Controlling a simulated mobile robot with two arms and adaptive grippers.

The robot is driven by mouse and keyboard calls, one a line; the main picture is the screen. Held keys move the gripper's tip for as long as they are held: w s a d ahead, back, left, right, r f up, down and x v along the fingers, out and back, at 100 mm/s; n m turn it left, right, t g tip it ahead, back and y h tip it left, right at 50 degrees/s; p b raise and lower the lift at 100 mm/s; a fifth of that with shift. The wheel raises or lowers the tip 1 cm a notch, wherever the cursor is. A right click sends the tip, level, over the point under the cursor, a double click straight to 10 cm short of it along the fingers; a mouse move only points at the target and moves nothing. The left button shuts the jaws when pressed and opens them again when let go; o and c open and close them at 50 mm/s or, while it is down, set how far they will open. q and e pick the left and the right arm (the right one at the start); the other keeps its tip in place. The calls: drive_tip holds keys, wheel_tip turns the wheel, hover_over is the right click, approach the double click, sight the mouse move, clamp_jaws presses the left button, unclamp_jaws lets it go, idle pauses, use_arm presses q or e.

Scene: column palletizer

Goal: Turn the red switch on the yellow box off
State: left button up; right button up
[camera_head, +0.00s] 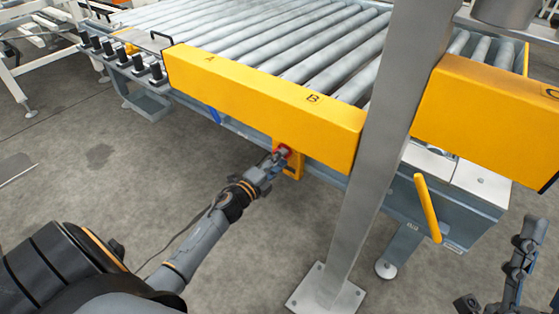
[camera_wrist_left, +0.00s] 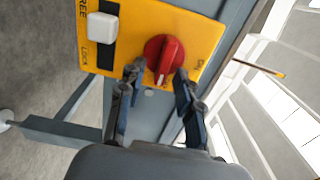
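The red switch (camera_wrist_left: 164,54) is a round knob on the yellow box (camera_wrist_left: 205,30), in the left wrist view. A pale line on the knob points down toward the gripper. The word ON stands on the box to the right of the knob. My left gripper (camera_wrist_left: 157,80) is open, one finger on either side of the knob's lower part; I cannot tell whether they touch it. In the head view the left gripper (camera_head: 277,160) is at the red switch (camera_head: 284,151) on the yellow box (camera_head: 293,171) under the conveyor. My right gripper (camera_head: 490,305) shows partly at the lower right.
A white slider (camera_wrist_left: 102,28) sits on the same box beside the words FREE and LOCK. A grey post (camera_head: 365,170) stands right of the box. The roller conveyor with its yellow beam (camera_head: 255,103) lies above. A yellow handle (camera_head: 427,208) hangs right of the post.

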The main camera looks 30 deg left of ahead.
use_arm(q)
drive_tip(key=s+a, duration=0.1)
drive_tip(key=s, duration=1.1)
idle(0.5)
